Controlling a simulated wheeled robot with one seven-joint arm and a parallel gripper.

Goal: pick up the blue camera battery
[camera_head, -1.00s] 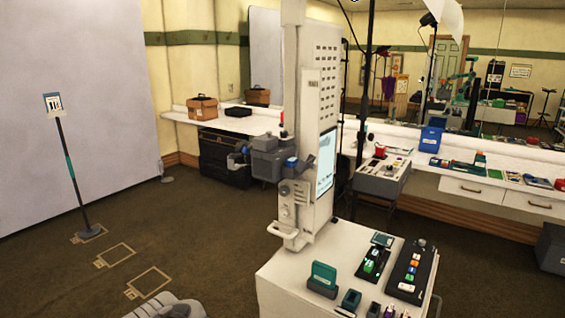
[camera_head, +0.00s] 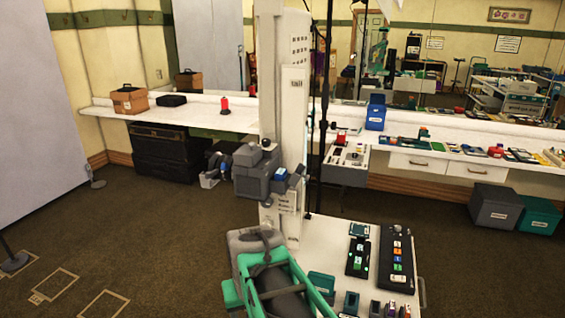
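A small blue block (camera_head: 280,174), which may be the blue camera battery, shows on the right side of a grey camera-like box (camera_head: 252,178) fixed to the white column. It is too small to tell for certain. My grey and teal arm end (camera_head: 275,275) is low in the middle of the view, in front of the white column's base and well below and nearer than the blue block. Its fingertips cannot be made out, and I see nothing held.
A white-topped cart (camera_head: 330,235) carries black switch panels (camera_head: 397,258) and small teal holders at lower right. A long white counter (camera_head: 460,138) runs along the mirrored wall, with a larger blue box (camera_head: 376,112) on it. The carpet at left is open.

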